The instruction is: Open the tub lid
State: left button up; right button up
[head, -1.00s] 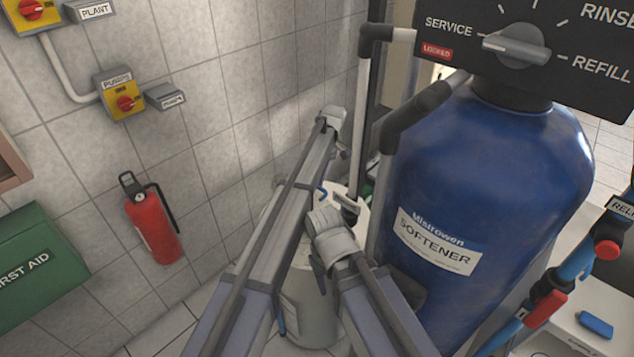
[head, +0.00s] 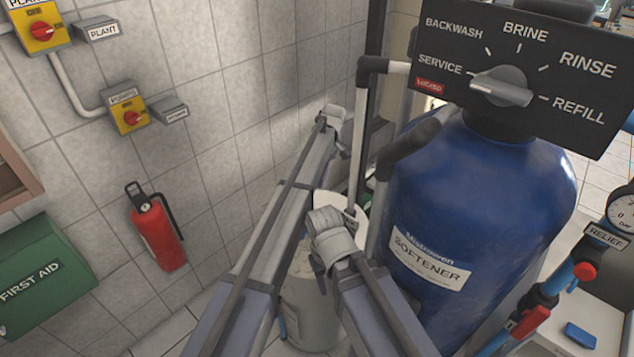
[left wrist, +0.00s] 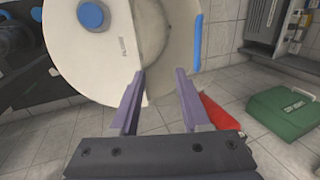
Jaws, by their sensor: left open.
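The tub (head: 312,315) is a pale cylinder low in the middle of the head view, partly hidden by my arms. A white rounded panel, seemingly its lid (head: 345,210), shows tilted above the tub beside the pipe. A grainy pale patch shows near the tub's top. Contact is unclear.
The blue softener tank (head: 480,190) and its grey pipes (head: 366,130) stand close right of the tub. The tiled wall (head: 235,100) is behind.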

notch_tip(320, 180, up, 5)
jog(key=p, duration=0.3)
jog(key=shift+f+p, duration=0.1)
jog(key=shift+p, duration=0.2)
